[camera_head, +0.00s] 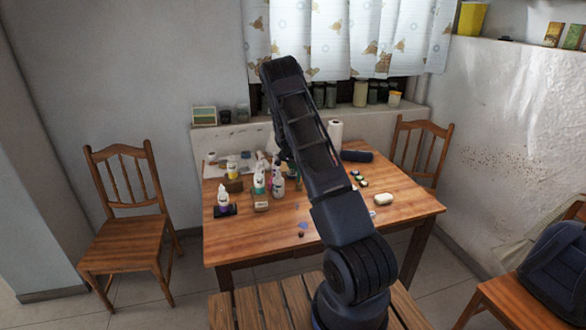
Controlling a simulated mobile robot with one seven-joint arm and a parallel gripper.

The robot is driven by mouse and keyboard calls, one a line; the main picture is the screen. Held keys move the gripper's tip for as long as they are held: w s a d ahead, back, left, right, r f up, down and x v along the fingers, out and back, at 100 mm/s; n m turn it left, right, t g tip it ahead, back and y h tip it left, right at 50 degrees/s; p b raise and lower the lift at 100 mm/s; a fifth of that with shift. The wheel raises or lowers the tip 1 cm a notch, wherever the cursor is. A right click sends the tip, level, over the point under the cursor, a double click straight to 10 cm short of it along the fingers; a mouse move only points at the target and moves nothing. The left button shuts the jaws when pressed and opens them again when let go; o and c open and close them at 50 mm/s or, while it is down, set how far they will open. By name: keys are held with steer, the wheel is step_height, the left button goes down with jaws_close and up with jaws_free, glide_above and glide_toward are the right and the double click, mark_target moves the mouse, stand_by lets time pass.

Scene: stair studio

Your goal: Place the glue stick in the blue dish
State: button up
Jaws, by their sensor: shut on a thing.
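My arm rises across the middle of the view and bends down behind itself over the table. My gripper's fingers are hidden behind my arm, so I cannot see what is between them. I cannot pick out the glue stick. A small blue patch (303,225) lies on the table just left of my arm; it is too small to tell whether it is part of the blue dish.
The wooden table (245,243) holds several white bottles (278,186) left of my arm, a paper roll (335,132) behind it, and a pale soap-like block (383,199) to the right. Wooden chairs (125,235) stand around. The table's front left is clear.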

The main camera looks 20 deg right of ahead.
steer(key=shift+f, duration=0.15)
steer(key=o, duration=1)
steer(key=shift+c, duration=0.2)
steer(key=s+a+r+n+y, duration=0.1)
steer(key=s+r, duration=0.4)
steer(key=r, duration=0.4)
steer(key=s+a+r, duration=0.2)
steer(key=s+r, duration=0.3)
steer(key=r, duration=0.4)
steer(key=s+a+r+n+y, duration=0.1)
steer(key=s+r, duration=0.4)
steer(key=r, duration=0.4)
steer(key=s+a+r+n, duration=0.2)
steer(key=s+r, duration=0.8)
steer(key=s, duration=0.5)
steer(key=s+a+r+n, duration=0.1)
steer(key=s+n, duration=0.1)
steer(key=s, duration=1.2)
steer(key=s+a+r+n+t+y, duration=0.1)
steer(key=s+a+r+n, duration=0.1)
steer(key=s, duration=1.3)
steer(key=shift+s+a+r+n, duration=0.2)
steer(key=shift+a+n, duration=0.05)
steer(key=shift+n, duration=0.25)
